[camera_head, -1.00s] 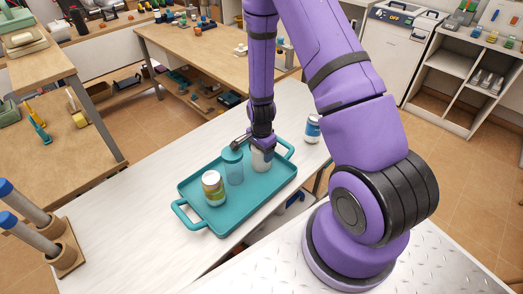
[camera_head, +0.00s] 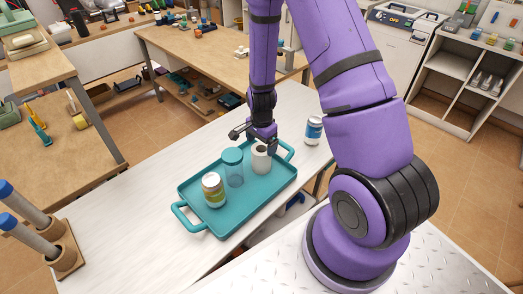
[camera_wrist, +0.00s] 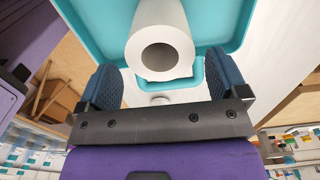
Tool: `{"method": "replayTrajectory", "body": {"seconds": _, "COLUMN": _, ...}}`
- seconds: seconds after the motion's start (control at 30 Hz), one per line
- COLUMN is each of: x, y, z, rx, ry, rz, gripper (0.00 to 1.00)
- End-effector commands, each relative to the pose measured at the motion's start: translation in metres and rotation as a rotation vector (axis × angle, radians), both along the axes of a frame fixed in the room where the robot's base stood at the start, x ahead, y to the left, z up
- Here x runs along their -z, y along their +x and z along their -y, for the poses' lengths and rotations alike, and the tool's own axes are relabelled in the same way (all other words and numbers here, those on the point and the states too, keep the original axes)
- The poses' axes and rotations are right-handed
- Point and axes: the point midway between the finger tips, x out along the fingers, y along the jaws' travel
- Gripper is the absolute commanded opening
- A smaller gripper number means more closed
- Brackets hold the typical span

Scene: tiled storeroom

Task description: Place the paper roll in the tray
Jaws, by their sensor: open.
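The white paper roll (camera_head: 261,160) stands upright in the teal tray (camera_head: 215,227), near the tray's far right end. It also shows in the wrist view (camera_wrist: 160,45), with its open core facing the camera. My gripper (camera_head: 262,137) is open and empty just above the roll. In the wrist view its two dark fingers (camera_wrist: 158,88) are spread apart, with the roll ahead between them and not gripped.
A blue-and-white can (camera_head: 313,130) stands on the white table (camera_head: 130,207) beyond the tray's right end. A wooden holder with blue-tipped tubes (camera_head: 66,260) is at the table's left. The table between holder and tray is clear.

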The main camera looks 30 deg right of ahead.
Motion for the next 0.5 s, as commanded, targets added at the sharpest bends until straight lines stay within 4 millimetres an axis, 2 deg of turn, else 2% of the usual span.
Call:
{"method": "replayTrajectory", "body": {"seconds": 0.2, "x": -0.036, "y": 0.001, "z": 0.0, "rx": -0.001, "ry": -0.001, "rz": 0.004, "gripper": 0.92}}
{"method": "replayTrajectory", "body": {"seconds": 0.5, "x": -0.065, "y": 0.0, "z": 0.0, "rx": -0.001, "ry": 0.0, "rz": 0.001, "gripper": 0.92}}
